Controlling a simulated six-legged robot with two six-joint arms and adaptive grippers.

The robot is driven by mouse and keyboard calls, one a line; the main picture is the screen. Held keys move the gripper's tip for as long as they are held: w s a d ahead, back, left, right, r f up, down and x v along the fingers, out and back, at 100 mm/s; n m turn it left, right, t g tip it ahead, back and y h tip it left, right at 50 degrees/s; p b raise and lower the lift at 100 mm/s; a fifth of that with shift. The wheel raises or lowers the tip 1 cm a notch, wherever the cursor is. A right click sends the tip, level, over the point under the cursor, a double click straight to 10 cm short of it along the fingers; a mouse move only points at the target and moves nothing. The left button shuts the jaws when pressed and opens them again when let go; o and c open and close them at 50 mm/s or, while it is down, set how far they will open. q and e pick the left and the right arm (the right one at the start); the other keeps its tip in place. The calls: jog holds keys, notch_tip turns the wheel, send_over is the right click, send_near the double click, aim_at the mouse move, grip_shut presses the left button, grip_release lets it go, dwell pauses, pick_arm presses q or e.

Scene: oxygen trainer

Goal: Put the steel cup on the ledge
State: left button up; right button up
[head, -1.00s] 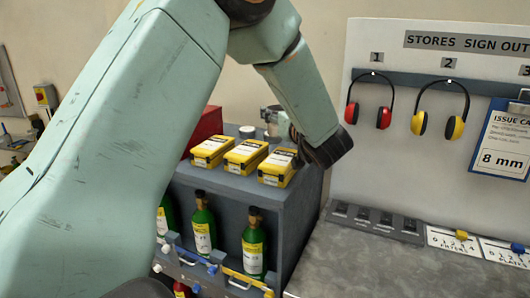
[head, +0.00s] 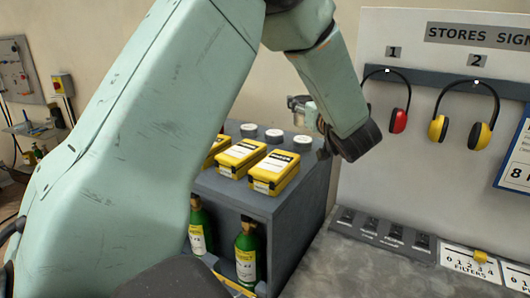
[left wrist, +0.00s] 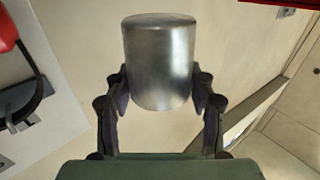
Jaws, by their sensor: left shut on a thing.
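The steel cup, a plain metal cylinder, fills the top middle of the left wrist view (left wrist: 160,45). My left gripper (left wrist: 161,82) is shut on it, one finger on each side. My left gripper's fingers are mostly hidden there. The cabinet top (head: 232,194) is a flat grey surface; I cannot tell whether it is the ledge. My right gripper is not in view.
Several yellow boxes (head: 275,172) and white round lids (head: 274,135) stand on the cabinet top. Green bottles (head: 246,252) stand in its lower opening. A white board with ear defenders (head: 398,120) rises at the right, behind a grey worktop (head: 375,270).

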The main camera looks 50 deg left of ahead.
pick_arm(q)
jog(key=shift+w+a+f, duration=0.1)
jog(key=shift+w+f, duration=0.1)
jog(key=shift+w, duration=0.05)
notch_tip(320, 180, down, 5)
jog(key=shift+s+a+f, duration=0.15)
jog(key=shift+s+f, duration=0.2)
jog(key=shift+f, duration=0.4)
jog(key=shift+w+f+p, duration=0.2)
jog(key=shift+f, duration=0.7)
jog(key=shift+w+f+p, duration=0.15)
jog(key=shift+f, duration=0.7)
jog(key=shift+s, duration=0.2)
jog(key=shift+s+d+f, duration=0.1)
jog(key=shift+d, duration=0.1)
jog(key=o, duration=1.1)
jog(key=shift+w+a+f, duration=0.1)
jog(key=shift+w+f, duration=0.05)
jog(key=shift+w, duration=0.05)
jog(key=shift+o, duration=0.4)
